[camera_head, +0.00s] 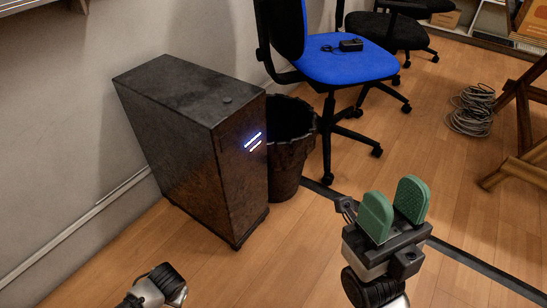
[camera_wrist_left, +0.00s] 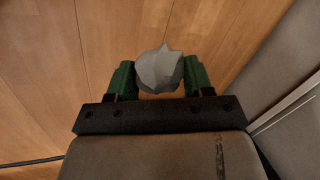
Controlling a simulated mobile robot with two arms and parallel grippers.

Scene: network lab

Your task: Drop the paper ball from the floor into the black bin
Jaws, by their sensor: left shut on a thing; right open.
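The paper ball (camera_wrist_left: 159,70) is pale grey and crumpled. In the left wrist view it sits between the green fingers of my left gripper (camera_wrist_left: 159,78), which is shut on it, with wooden floor behind. The head view shows only part of my left arm at the bottom left; its fingers and the ball are not visible there. The black bin (camera_head: 290,170) stands on the floor beside a dark cabinet, which hides its left part. Its top is open. My right gripper (camera_head: 394,207) is open and empty, in front of the bin and to its right.
The dark cabinet (camera_head: 190,145) with small lights stands against the wall left of the bin. A blue chair (camera_head: 345,65) stands behind the bin to the right. A cable coil (camera_head: 470,110) lies near a wooden stand (camera_head: 520,120). The floor in front is clear.

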